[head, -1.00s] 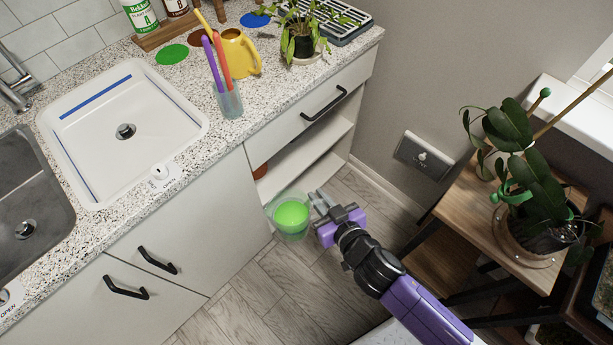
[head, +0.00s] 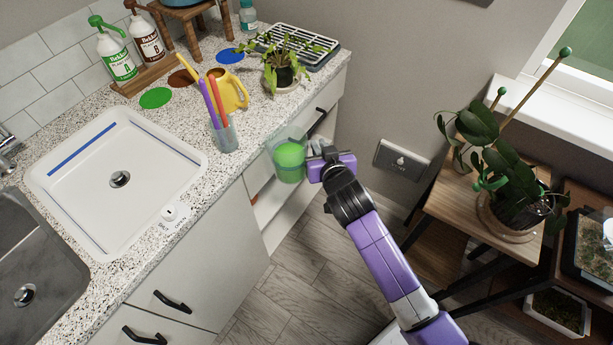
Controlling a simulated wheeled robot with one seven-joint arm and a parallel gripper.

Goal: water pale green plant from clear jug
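The clear jug (head: 289,158) holds bright green liquid and looks close to upright. My gripper (head: 317,157) is shut on the right side of the jug and holds it in the air in front of the counter's edge. The fingertips are small here and partly hidden by the jug. A pale green plant (head: 288,52) with trailing leaves stands in a dark pot (head: 286,76) on the counter, above and behind the jug in the picture. A light saucer (head: 281,86) lies under the pot.
A cup of coloured sticks (head: 225,138) and a yellow watering can (head: 234,92) stand left of the plant. A drying rack (head: 300,48) lies behind it. Pump bottles (head: 112,58) stand at the back. A darker staked plant (head: 490,170) stands on the wooden stand at right.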

